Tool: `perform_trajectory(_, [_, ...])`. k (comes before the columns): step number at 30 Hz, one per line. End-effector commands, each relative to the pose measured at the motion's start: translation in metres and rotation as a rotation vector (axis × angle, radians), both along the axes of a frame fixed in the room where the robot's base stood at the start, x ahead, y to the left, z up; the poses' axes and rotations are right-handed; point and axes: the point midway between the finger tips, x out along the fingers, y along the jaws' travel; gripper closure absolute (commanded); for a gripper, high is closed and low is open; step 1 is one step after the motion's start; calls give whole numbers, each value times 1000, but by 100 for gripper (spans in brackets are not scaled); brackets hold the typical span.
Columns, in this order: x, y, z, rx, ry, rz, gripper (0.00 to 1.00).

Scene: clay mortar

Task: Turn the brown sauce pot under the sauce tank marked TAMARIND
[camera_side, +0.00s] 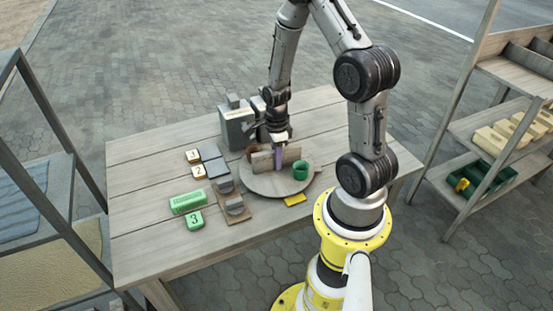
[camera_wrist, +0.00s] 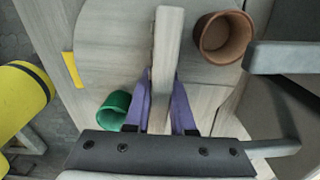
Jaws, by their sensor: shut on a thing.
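A round wooden turntable (camera_side: 262,187) lies on the table with an upright wooden bar (camera_side: 262,161) across it. My gripper (camera_side: 278,157) has its purple fingers around this bar, shut on it; the wrist view shows one finger on each side (camera_wrist: 160,105). The brown sauce pot (camera_wrist: 223,37) stands on the turntable beyond the bar, beside a grey part of the tank. In the side view it is mostly hidden behind the bar. A green pot (camera_side: 300,170) stands on the bar's other side. The grey sauce tank (camera_side: 238,130) has a label too small to read.
A yellow marker (camera_side: 295,199) lies at the turntable's front edge. The table's left end is clear. Shelves stand on both sides.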

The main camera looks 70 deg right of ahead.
Motion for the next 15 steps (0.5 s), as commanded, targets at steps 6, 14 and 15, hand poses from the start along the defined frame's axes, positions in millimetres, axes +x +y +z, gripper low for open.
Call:
perform_trajectory(6, [0,0,1,-1,-1,2,60])
perform_trajectory(14, [0,0,0,0,0,3,48])
perform_trajectory(15, [0,0,0,0,0,3,48])
